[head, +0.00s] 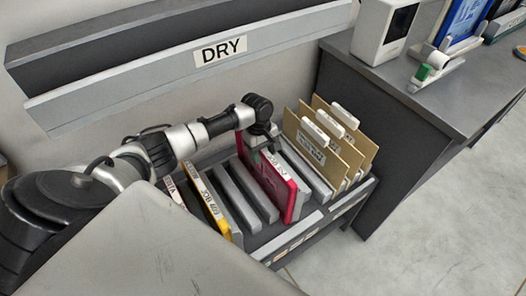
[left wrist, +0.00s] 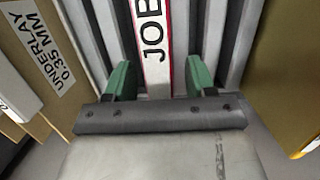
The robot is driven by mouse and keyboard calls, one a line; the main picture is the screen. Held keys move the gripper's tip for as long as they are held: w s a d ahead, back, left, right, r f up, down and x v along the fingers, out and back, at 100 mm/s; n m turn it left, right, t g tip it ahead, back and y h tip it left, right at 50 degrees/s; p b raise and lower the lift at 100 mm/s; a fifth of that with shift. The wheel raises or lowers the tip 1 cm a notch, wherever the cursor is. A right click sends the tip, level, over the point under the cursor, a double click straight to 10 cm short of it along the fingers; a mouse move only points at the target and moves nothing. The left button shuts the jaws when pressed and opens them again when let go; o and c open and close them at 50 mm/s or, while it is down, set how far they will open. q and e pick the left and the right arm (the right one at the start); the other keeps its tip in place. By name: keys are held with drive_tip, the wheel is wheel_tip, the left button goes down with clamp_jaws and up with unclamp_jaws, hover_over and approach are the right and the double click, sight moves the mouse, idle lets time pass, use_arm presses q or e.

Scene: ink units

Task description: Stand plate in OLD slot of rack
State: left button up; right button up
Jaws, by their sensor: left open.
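A red plate (head: 277,188) with a white label along its top edge stands upright in the rack (head: 320,219). In the left wrist view, the label on the red-edged plate (left wrist: 153,50) reads JOB. My left gripper (head: 264,146) is over the top of the red plate. Its green fingers (left wrist: 160,80) are open, one on each side of the plate's edge, with gaps between. I cannot make out an OLD label; the rack's front labels are too small to read. My right gripper is not in view.
A yellow plate (head: 209,207) stands left in the rack, beyond empty grey slots. Tan folders (head: 335,130), one labelled UNDERLAY 0.35 MM (left wrist: 40,50), stand right. A grey ledge marked DRY (head: 220,50) is behind; a counter (head: 440,95) is right.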

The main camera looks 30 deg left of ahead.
use_arm(q)
drive_tip(key=v, duration=1.1)
drive_tip(key=shift+f, duration=0.1)
drive_tip(key=shift+p, duration=0.3)
drive_tip(key=p+v, duration=0.1)
drive_tip(key=p, duration=0.1)
drive_tip(key=p+v, duration=0.2)
drive_tip(key=d+p+v, duration=0.1)
drive_tip(key=p+v, duration=0.1)
drive_tip(key=p, duration=0.1)
drive_tip(key=shift+s, duration=0.15)
drive_tip(key=shift+d, duration=0.1)
